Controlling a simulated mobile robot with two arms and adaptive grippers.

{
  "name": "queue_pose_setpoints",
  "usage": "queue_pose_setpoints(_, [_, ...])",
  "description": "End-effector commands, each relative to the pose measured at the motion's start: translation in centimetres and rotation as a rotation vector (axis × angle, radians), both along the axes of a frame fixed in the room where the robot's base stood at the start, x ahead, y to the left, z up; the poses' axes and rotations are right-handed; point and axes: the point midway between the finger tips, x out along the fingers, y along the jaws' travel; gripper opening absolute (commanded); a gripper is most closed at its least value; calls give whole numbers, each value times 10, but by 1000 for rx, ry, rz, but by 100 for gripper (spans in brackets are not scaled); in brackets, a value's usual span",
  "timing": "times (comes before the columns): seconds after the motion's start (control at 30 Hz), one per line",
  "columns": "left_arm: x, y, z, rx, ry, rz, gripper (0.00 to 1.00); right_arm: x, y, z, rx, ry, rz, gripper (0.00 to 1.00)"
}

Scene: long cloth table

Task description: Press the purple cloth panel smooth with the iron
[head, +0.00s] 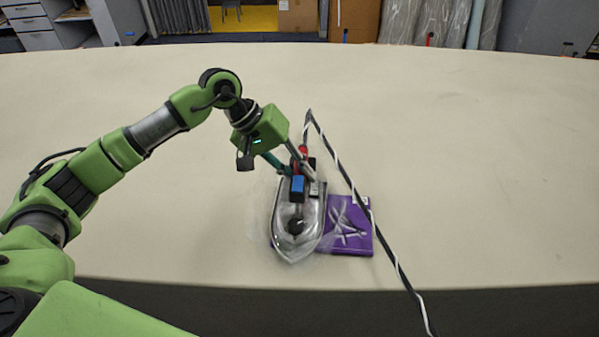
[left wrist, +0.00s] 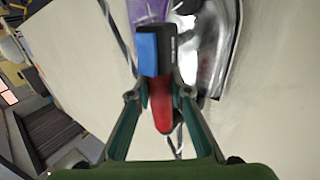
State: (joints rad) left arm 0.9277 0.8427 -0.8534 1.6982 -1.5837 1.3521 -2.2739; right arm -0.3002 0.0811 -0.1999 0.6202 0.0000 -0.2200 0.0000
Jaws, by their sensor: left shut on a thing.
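The iron (head: 285,230) has a shiny metal body with a pointed tip towards the table's front edge. It rests over the left part of the purple cloth panel (head: 357,239), hiding that part. The panel's visible right part shows pale crease-like marks. My left gripper (head: 302,172) is shut on the iron's handle, which has red, black and blue parts. In the left wrist view the handle (left wrist: 161,105) sits between the fingers, with the metal body (left wrist: 207,60) and some purple cloth (left wrist: 147,10) beyond. My right gripper is not in view.
The long cream cloth table (head: 480,150) is clear on both sides. A black and white cord (head: 345,172) rises behind the iron, crosses the panel's right side and runs over the front edge. Faint haze surrounds the iron. Cabinets and wrapped rolls (head: 440,22) stand behind the table.

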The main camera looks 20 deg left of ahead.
Motion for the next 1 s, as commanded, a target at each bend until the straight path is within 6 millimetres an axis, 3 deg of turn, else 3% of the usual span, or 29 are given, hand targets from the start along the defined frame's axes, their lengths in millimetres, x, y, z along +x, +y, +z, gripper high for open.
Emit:
queue_pose_setpoints(0.37, [-2, -1, 1, 3, 7, -4, 0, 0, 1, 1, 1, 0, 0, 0])
queue_pose_setpoints(1.0, [0, -1, 58, -3, -4, -1, 0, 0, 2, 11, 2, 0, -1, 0])
